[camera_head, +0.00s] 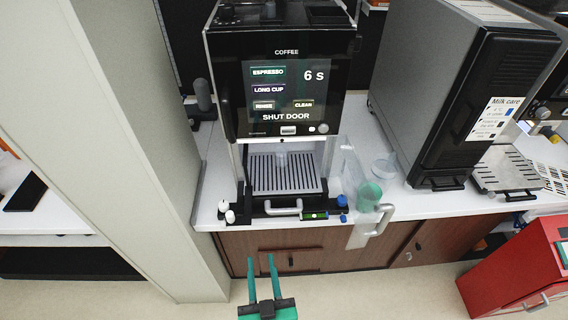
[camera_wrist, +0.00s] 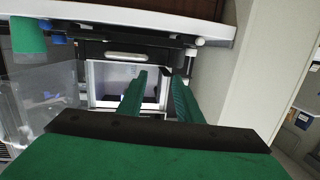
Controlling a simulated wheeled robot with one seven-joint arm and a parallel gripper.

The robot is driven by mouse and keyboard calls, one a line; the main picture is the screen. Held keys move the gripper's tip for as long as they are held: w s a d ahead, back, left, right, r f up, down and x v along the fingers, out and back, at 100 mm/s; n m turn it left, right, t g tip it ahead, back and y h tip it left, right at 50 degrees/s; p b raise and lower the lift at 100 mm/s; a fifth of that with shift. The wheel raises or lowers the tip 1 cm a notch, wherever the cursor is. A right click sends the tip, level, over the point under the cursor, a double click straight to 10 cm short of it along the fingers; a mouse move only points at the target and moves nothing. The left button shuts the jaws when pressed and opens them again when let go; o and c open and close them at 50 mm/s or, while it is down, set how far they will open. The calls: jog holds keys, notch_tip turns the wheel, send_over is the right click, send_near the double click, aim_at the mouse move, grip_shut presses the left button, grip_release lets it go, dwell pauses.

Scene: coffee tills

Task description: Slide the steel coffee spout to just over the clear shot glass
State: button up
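The coffee machine (camera_head: 288,85) stands on the white counter; its screen reads "SHUT DOOR" and "6 s". A faint clear shot glass (camera_head: 282,157) stands on its slotted drip grid (camera_head: 262,178). A small bright piece (camera_head: 289,130) sits at the panel's lower edge; I cannot tell if it is the steel spout. The height between spout and glass is unclear. My gripper (camera_head: 261,258) is in front of the counter, apart from the machine. Its two green fingers are spread and empty. The wrist view shows the fingers (camera_wrist: 157,80) pointing toward the machine's bay (camera_wrist: 107,85), without a clear glass or spout.
A green cup (camera_head: 369,194), a clear jug with a handle (camera_head: 371,228) and a clear dish (camera_head: 385,165) are right of the bay. The drip tray handle (camera_head: 284,208) juts forward. A pale upright panel (camera_head: 125,130) bounds the left; a red cabinet (camera_head: 515,270) stands right.

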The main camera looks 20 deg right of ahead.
jog(key=w+d+r+h, duration=0.1)
jog(key=w+d+r, duration=0.55)
jog(key=w, duration=0.35)
jog(key=m+t+h, duration=0.1)
send_near(282, 140)
jog(key=shift+w+d, duration=0.1)
jog(key=shift+w, duration=0.45)
jog(key=x, duration=0.8)
jog(key=shift+c, duration=0.3)
jog(key=shift+s+f, duration=0.1)
grip_shut()
